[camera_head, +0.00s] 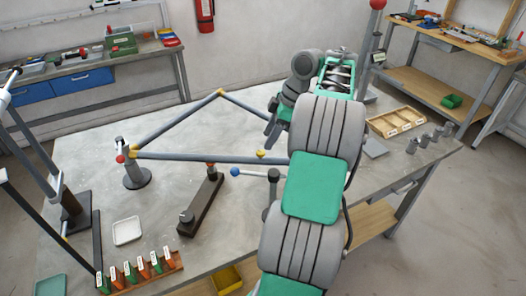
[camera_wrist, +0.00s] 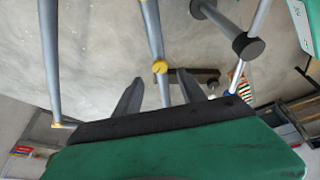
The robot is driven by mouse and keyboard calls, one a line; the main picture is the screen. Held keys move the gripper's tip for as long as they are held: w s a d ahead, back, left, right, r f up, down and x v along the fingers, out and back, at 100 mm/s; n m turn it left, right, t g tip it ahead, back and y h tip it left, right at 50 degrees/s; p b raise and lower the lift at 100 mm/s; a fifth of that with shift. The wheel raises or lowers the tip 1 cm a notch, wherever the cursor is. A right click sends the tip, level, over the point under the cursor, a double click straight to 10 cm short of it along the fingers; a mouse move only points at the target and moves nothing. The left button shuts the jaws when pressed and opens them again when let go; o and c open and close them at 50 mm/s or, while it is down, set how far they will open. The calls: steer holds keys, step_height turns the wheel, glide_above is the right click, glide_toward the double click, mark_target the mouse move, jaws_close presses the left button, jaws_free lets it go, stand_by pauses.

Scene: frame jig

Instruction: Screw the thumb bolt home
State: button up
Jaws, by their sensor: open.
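A frame of grey tubes with yellow fittings stands above the grey table. In the head view, a small yellow knob-like piece (camera_head: 261,154) sits on the lower tube (camera_head: 205,157); it may be the thumb bolt, but its threads and seating are too small to tell. My gripper (camera_head: 271,132) is above the right part of the frame, partly behind my arm. In the wrist view its two dark fingers (camera_wrist: 162,86) are apart with nothing gripped. A yellow piece (camera_wrist: 159,66) on a tube shows just beyond the gap between the fingertips.
A dark clamp block (camera_head: 200,205) and a blue-knobbed lever (camera_head: 250,174) stand below the lower tube. A round post (camera_head: 136,178) supports the left corner. A white tray (camera_head: 126,231) and a labelled rack (camera_head: 140,272) are at front left. A wooden tray (camera_head: 396,121) is at right.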

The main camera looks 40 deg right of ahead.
mark_target(261, 152)
steer(key=b+x, duration=0.2)
steer(key=x, duration=0.3)
steer(key=shift+c, duration=0.2)
